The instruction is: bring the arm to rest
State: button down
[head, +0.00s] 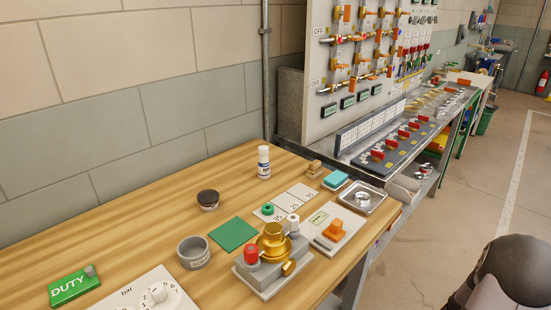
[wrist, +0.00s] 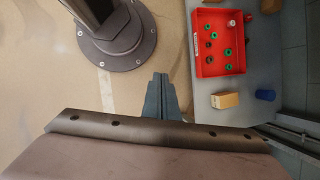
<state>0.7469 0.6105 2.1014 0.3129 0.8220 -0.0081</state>
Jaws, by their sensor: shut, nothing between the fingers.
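My gripper (wrist: 160,77) shows in the wrist view, with its two grey fingers together and nothing between them. It hangs over the pale floor, beside the edge of a grey bench, and touches nothing that I can see. In the head view the gripper is not visible; only a dark rounded part of my arm shows at the bottom right, clear of the wooden workbench (head: 130,210).
In the wrist view, a red tray (wrist: 207,65) with green and dark rings, a tan block (wrist: 225,100) and a blue cylinder (wrist: 265,94) are at the right. In the head view, a brass valve (head: 272,242) stands on the workbench. Open floor (head: 480,170) lies right.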

jog(key=s+a+r+n+g+h, duration=0.1)
jog(key=s+a+r+n+h, duration=0.3)
jog(key=s+a+r+n, duration=0.25)
jog(key=w+a+r+n+t, duration=0.2)
jog(key=w+a+r+n, duration=0.3)
jog(key=a, duration=0.2)
notch_tip(320, 180, up, 16)
jog(key=p, duration=1.6)
jog(key=shift+a+f+h, duration=0.15)
jog(key=shift+a+h, duration=0.15)
jog(key=shift+h, duration=0.1)
dwell(0.8)
